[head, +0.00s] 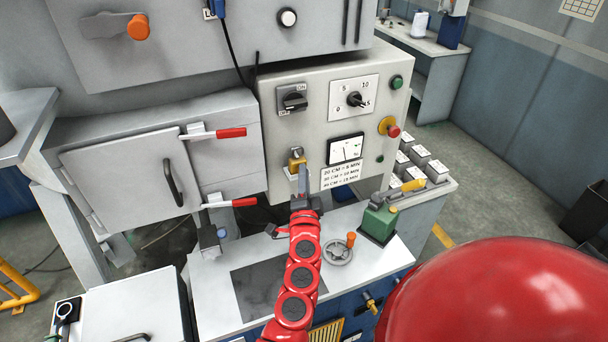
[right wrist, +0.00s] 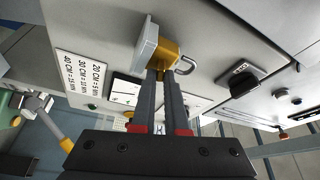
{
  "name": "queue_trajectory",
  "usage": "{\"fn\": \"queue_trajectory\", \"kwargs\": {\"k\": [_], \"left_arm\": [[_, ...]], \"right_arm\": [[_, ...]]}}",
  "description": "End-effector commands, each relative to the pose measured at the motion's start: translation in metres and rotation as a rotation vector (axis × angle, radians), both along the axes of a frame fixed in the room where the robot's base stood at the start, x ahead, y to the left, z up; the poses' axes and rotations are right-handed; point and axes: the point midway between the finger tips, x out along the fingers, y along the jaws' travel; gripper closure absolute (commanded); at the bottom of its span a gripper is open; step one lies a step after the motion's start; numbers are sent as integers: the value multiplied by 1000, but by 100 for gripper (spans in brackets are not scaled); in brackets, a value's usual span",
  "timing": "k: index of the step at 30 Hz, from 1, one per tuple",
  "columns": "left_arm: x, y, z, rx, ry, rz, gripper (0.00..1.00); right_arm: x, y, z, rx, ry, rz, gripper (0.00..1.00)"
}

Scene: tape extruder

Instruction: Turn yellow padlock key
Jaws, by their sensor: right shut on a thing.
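The yellow padlock (head: 297,162) hangs at a metal hasp on the front of the grey control panel, left of the dial gauge. In the right wrist view the padlock's brass body (right wrist: 168,55) faces me, with its grey shackle (right wrist: 188,65) out to the right. My right gripper (head: 303,172) reaches up to the padlock from below. Its fingers (right wrist: 160,78) are closed together at the padlock's lower face, shut on the key. The key itself is hidden between the fingertips, so its turn angle cannot be told. My left gripper is not in view.
The panel (head: 283,80) carries a black rotary switch (head: 294,101), a dial knob (head: 356,99), a red emergency button (head: 392,129) and a gauge (head: 345,149). Red-handled latches (head: 231,133) stick out at the left. A green lever device (head: 379,221) and handwheel (head: 338,252) stand on the bench below.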

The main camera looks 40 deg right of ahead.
Motion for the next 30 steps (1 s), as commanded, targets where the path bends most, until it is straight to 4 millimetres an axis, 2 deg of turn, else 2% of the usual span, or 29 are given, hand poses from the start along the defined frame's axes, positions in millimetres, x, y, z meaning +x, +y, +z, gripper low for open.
{"fn": "queue_trajectory", "kwargs": {"k": [9, 10, 14, 15, 30], "left_arm": [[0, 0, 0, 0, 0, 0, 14], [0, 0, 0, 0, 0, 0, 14], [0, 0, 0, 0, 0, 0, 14], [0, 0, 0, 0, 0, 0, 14], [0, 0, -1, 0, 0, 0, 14]], "right_arm": [[0, 0, 0, 0, 0, 0, 100], [0, 0, 0, 0, 0, 0, 83], [0, 0, 0, -1, 1, 0, 60], [0, 0, 0, 0, 1, 0, 57], [0, 0, -2, 0, 5, -1, 57]]}}
